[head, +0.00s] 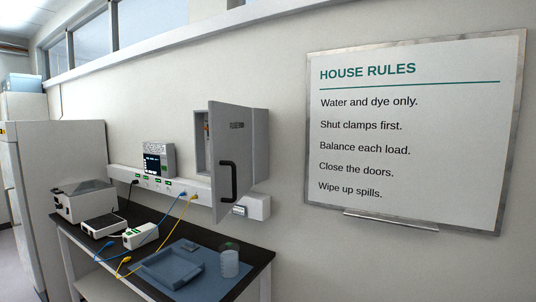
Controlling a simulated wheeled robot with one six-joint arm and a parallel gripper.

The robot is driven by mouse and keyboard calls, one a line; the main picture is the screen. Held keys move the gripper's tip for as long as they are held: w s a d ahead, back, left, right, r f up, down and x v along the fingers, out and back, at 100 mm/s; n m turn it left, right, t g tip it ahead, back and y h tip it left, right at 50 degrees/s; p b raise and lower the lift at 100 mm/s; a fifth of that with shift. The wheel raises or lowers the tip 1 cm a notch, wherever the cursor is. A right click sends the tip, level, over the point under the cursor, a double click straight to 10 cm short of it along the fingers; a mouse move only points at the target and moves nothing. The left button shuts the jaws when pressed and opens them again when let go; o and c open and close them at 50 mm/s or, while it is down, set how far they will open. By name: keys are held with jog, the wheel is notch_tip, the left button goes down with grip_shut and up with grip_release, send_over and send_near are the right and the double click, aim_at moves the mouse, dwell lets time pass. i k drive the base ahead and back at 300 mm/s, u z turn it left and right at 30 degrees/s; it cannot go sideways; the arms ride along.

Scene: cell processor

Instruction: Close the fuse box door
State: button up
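The grey fuse box (261,146) is mounted on the wall above the right end of the bench. Its door (230,170) stands open, swung out from the wall toward me. The door has a black curved handle (233,181) on its outer face and a small dark label near the top. A narrow part of the box's inside (200,146) shows to the left of the door; the door hides the rest. My gripper is not in view.
Below is a dark-topped bench (262,256) with a blue tray (157,275), a beaker (229,265) and several devices with blue and yellow cables. A white wall trunking (119,172) runs above it. A whiteboard (420,110) hangs at right.

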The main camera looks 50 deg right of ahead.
aim_at(230, 125)
jog(key=u, duration=0.15)
jog(key=k, duration=0.1)
jog(key=z, duration=1.45)
jog(key=i, duration=1)
jog(key=k, duration=1.25)
jog(key=z, duration=0.5)
jog(key=i, duration=0.45)
jog(key=u, duration=0.05)
